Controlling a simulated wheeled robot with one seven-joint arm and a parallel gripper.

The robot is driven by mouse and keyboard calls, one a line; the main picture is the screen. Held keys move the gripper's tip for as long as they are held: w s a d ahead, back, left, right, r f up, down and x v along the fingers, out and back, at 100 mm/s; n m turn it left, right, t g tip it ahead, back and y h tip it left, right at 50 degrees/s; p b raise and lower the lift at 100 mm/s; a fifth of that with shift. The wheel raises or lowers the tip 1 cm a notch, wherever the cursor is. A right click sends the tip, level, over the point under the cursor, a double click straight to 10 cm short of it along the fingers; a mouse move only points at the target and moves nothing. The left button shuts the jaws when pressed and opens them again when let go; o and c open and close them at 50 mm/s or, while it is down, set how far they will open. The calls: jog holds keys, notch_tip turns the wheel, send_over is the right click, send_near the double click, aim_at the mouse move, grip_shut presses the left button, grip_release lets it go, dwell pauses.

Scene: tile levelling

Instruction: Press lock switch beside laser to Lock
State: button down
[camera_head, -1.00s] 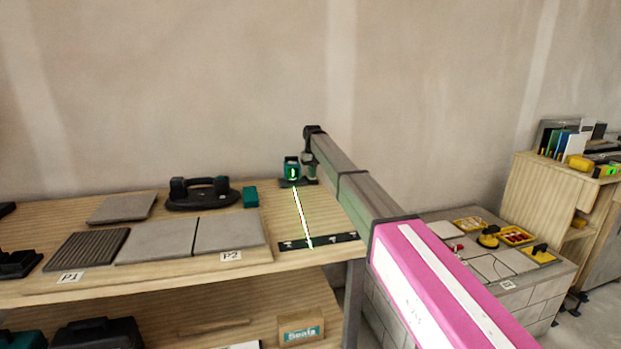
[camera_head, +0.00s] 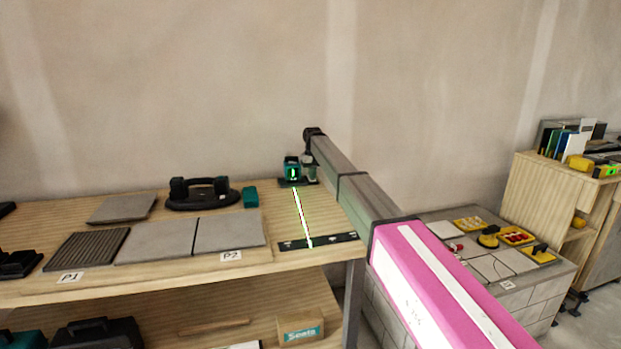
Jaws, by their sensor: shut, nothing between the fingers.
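The teal laser (camera_head: 292,169) stands at the back right of the wooden bench, on a dark base. A bright green-white line runs from it towards the front, onto a dark strip (camera_head: 318,242) near the bench edge. My arm reaches from the lower right to the laser. My gripper (camera_head: 311,174) points down just right of the laser, close to the base. The fingers are small and dark here and look shut, with nothing seen between them. The lock switch cannot be made out; the gripper may hide it. I cannot tell whether the gripper touches it.
Left on the bench lie grey tiles (camera_head: 158,241), a ribbed dark tile (camera_head: 86,250), a black suction lifter (camera_head: 203,193) and a small teal block (camera_head: 250,197). A tiled block (camera_head: 540,283) with yellow trays stands at right. The wall is close behind the laser.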

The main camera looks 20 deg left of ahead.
jog(key=shift+r, duration=3.45)
